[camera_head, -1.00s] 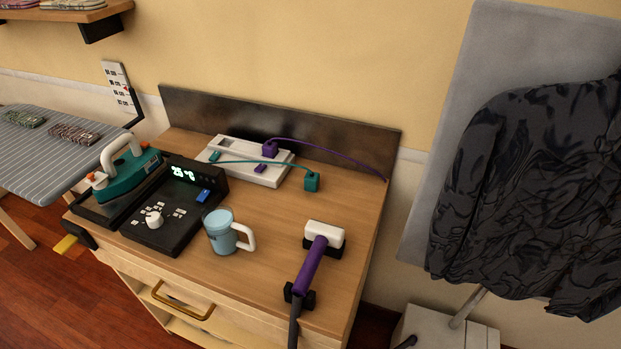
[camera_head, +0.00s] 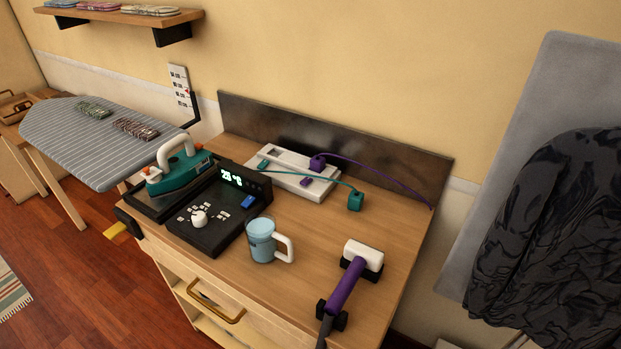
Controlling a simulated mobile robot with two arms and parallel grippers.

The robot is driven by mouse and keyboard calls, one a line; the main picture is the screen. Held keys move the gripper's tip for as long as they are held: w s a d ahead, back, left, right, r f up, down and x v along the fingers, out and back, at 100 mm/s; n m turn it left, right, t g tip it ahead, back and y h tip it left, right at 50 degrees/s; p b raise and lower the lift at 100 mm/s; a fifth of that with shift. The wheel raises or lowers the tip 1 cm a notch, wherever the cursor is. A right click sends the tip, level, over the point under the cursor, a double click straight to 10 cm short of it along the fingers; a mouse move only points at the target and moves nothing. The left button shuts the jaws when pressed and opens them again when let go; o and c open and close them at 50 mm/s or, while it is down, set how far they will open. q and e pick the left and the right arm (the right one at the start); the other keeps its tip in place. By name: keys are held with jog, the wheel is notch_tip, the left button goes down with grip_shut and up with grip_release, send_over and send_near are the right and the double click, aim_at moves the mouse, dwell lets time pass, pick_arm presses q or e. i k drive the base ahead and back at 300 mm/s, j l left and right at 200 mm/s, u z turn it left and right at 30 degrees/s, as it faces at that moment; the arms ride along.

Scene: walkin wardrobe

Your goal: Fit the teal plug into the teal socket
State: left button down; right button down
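The teal plug (camera_head: 356,201) lies on the wooden cabinet top, right of the white power strip. A teal cord (camera_head: 318,173) runs from it to the strip's left end. A small teal part (camera_head: 263,164) shows there; I cannot tell whether it is the teal socket. A purple plug (camera_head: 317,162) stands on the white strip (camera_head: 290,177), with its purple cord running right to the back edge. A small purple part (camera_head: 306,182) is at the strip's front. Neither of my grippers is in view.
A blue mug (camera_head: 261,241) stands mid-front, and a purple-handled steamer (camera_head: 346,287) rests at the right. A teal iron (camera_head: 181,172) and black control panel (camera_head: 206,221) fill the left. A dark backboard (camera_head: 390,164) closes the rear. An ironing board (camera_head: 90,150) stands left.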

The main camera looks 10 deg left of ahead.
aim_at(279, 158)
jog(key=j+u, duration=0.15)
jog(key=j, duration=0.55)
jog(key=i+j+u, duration=0.2)
jog(key=j, duration=0.45)
jog(key=k, duration=0.05)
